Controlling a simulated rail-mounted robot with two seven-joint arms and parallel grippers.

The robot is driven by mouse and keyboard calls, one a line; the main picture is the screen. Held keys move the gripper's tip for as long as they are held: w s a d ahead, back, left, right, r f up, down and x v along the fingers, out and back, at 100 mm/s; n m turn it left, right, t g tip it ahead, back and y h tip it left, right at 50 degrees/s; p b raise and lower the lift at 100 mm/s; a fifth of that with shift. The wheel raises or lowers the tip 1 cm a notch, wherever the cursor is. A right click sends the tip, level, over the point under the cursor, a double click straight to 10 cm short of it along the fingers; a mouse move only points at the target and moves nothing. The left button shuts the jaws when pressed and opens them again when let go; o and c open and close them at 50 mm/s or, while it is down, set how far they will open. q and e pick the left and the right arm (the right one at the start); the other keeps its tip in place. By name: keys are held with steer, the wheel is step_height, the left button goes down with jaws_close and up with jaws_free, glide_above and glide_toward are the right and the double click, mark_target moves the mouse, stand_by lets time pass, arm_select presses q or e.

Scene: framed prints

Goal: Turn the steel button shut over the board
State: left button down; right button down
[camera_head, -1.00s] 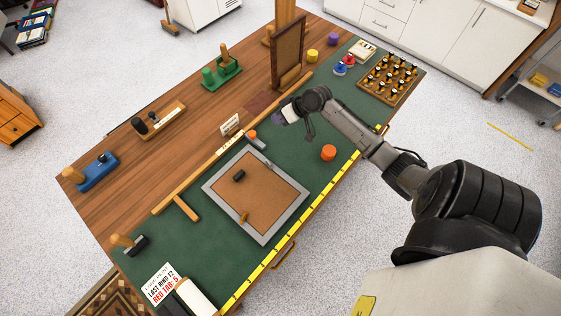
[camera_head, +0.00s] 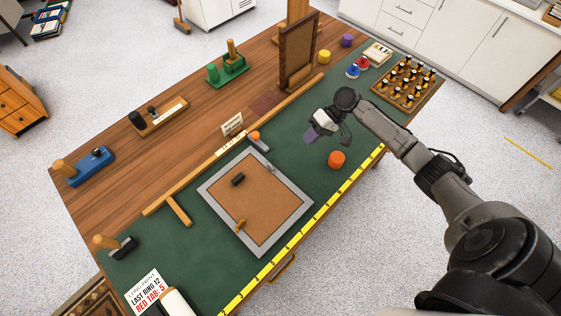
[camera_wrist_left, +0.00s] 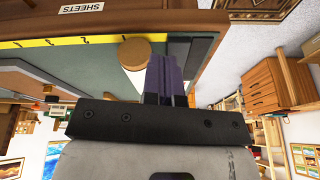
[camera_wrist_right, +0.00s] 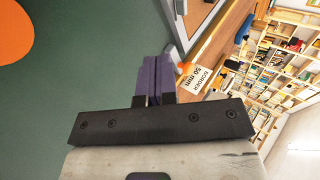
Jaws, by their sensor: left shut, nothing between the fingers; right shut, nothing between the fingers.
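The grey frame (camera_head: 222,219) lies on the green mat with a brown board (camera_head: 262,205) inside it. A small steel-grey piece (camera_head: 272,168), which looks like the steel button, sits at the frame's upper right side; its turn is too small to tell. A dark block (camera_head: 238,179) and a brass-coloured piece (camera_head: 240,226) are on the board. My right gripper (camera_head: 310,136), with purple fingers, is shut and empty above the mat, right of the frame. It also shows in the right wrist view (camera_wrist_right: 152,75). My left gripper (camera_wrist_left: 167,75) is shut and empty, outside the head view.
An orange disc (camera_head: 336,159) stands on the mat near my right gripper. A grey tool with an orange end (camera_head: 257,140) lies by the frame's top corner. A wooden rail (camera_head: 195,172) borders the mat. An upright framed panel (camera_head: 298,52) stands behind.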

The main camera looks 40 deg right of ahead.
mark_target(271, 167)
steer(key=x, duration=1)
steer(key=shift+a+f, duration=0.1)
steer(key=shift+w+a, duration=0.15)
steer(key=shift+a, duration=0.35)
steer(key=shift+w+a, duration=0.15)
steer(key=shift+a, duration=0.4)
steer(key=shift+w+a, duration=0.2)
steer(key=shift+a, duration=0.6)
steer(key=shift+p, duration=0.3)
